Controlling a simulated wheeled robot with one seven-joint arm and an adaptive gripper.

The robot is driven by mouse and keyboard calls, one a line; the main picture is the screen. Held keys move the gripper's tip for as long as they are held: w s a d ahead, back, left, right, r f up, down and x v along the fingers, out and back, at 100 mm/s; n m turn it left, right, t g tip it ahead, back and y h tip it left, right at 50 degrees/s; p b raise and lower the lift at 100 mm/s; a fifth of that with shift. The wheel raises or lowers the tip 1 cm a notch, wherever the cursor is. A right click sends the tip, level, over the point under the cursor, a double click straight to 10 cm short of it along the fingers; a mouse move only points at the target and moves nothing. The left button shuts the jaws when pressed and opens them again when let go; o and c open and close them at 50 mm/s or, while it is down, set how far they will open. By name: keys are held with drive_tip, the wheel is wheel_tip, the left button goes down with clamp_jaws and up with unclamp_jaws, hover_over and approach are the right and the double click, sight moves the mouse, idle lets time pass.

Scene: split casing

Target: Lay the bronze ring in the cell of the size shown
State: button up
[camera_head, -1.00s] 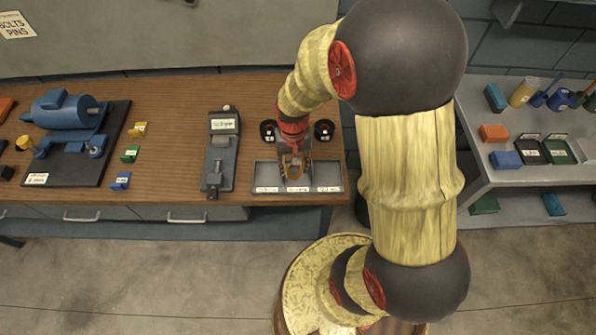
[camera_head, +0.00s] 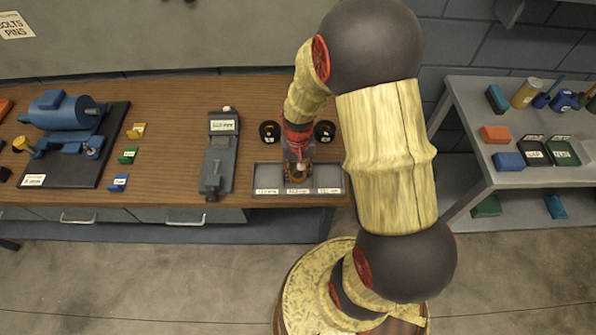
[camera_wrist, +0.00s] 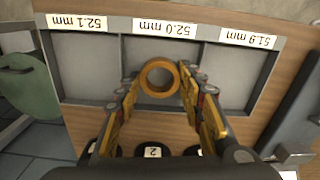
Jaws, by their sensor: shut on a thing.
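The bronze ring (camera_wrist: 159,77) is held between the fingertips of my gripper (camera_wrist: 160,88), flat side toward the wrist camera. In the wrist view it overlaps the bench-side edge of the middle cell of the grey tray (camera_wrist: 110,60), labelled 52.0 mm. The cells on either side are labelled 52.1 mm and 51.9 mm. All three cells look empty where visible. In the head view my gripper (camera_head: 297,167) is over the tray's middle cell. The ring's height above the tray cannot be told. The grey measuring device (camera_head: 219,155) stands left of the tray; its display is too blurred to read.
Two black round pieces (camera_head: 269,132) (camera_head: 324,131) stand behind the tray on the wooden bench (camera_head: 165,135). A blue motor assembly (camera_head: 68,115) and small coloured blocks (camera_head: 127,155) are to the left. A grey shelf (camera_head: 470,130) stands right, across a gap.

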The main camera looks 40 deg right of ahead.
drive_tip(key=o, duration=1)
drive_tip(key=shift+f, duration=0.15)
drive_tip(key=s+a+r+n+t+p, duration=0.1)
drive_tip(key=a+r, duration=0.2)
drive_tip(key=r, duration=0.9)
drive_tip(key=s+a+r+n+t+p, duration=0.1)
drive_tip(key=a+r+p, duration=0.1)
drive_tip(key=r, duration=1)
drive_tip(key=s+a+r+n+t, duration=0.3)
drive_tip(key=s+a+r, duration=0.4)
drive_tip(key=s+r, duration=0.3)
drive_tip(key=shift+s+r+t, duration=0.2)
drive_tip(key=shift+r+t, duration=0.1)
drive_tip(key=shift+r, duration=0.35)
